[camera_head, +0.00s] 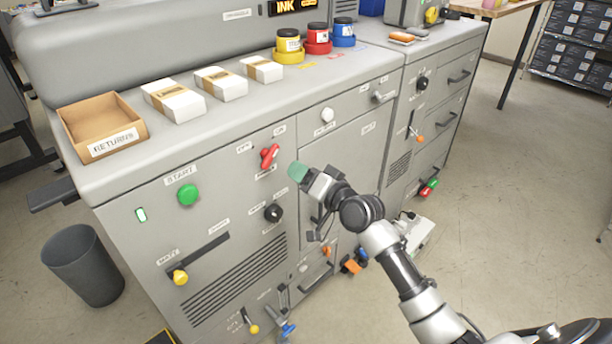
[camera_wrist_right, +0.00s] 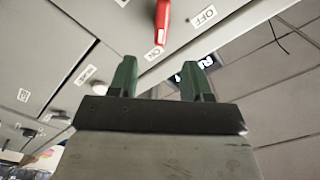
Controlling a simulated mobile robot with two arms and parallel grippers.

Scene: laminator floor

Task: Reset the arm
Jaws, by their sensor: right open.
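My right arm reaches in from the lower right of the head view. Its gripper (camera_head: 298,172) has green fingers and is in front of the grey machine's (camera_head: 150,235) front panel, just right of and below a red lever switch (camera_head: 270,156). In the right wrist view the gripper (camera_wrist_right: 156,80) is open, with two green fingers apart and nothing between them. The red lever (camera_wrist_right: 162,22) lies beyond the fingertips, near ON and OFF labels. It appears apart from the fingers. My left gripper is not in view.
A RETURNS box (camera_head: 118,139) and white packs stand on top. A grey bin (camera_head: 84,268) is at left. The floor at right is open.

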